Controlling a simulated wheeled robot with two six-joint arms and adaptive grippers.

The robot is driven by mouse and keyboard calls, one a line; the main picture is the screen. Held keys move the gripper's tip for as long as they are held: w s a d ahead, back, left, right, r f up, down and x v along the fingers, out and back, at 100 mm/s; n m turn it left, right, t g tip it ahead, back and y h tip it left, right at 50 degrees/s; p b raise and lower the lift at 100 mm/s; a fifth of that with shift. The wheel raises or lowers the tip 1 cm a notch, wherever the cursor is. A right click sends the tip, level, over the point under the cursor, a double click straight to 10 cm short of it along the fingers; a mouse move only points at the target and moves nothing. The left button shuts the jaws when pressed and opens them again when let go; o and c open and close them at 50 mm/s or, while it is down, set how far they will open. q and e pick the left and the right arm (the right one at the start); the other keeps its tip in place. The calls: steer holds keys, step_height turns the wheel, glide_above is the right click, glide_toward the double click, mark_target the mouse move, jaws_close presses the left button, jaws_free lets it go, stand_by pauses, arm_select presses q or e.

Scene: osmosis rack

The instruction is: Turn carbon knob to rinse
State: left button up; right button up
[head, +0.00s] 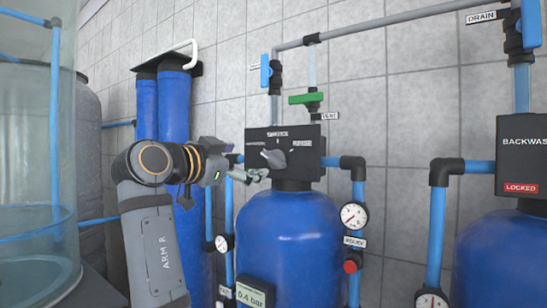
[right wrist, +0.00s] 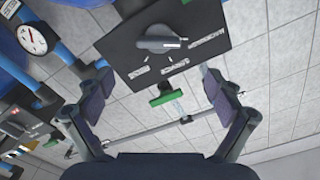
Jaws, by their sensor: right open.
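The carbon knob (head: 274,157) is a grey lever on a round dial, on the front of a black control head (head: 310,158) above a blue tank. Small labels surround it; the right one appears to read RINSE, the top one SERVICE. The lever's narrow end points left, toward the left label. In the right wrist view the knob (right wrist: 158,43) lies ahead between the spread fingers, upside down. My right gripper (head: 250,175) is open and empty, just left of and slightly below the knob, apparently not touching it. My left gripper is not in view.
A green valve handle (head: 306,98) and a blue one (head: 265,71) sit on pipes above the head. Pressure gauges (head: 353,216) and blue pipes flank the tank (head: 290,235). A locked BACKWASH box (head: 523,150) is far right. A clear cylinder (head: 38,150) stands left.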

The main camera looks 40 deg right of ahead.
mark_target(270, 160)
steer(key=p+x, duration=0.6)
steer(key=x, duration=0.3)
steer(key=shift+d+p, duration=0.35)
steer(key=shift+w+d, duration=0.2)
steer(key=shift+d, duration=0.15)
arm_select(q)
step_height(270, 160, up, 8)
arm_select(e)
steer(key=shift+w+d+f, duration=0.15)
steer(key=shift+w+d, duration=0.05)
steer(key=shift+d, duration=0.1)
steer(key=c, duration=1.2)
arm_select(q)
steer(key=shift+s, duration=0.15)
arm_select(e)
steer(key=shift+o, duration=0.2)
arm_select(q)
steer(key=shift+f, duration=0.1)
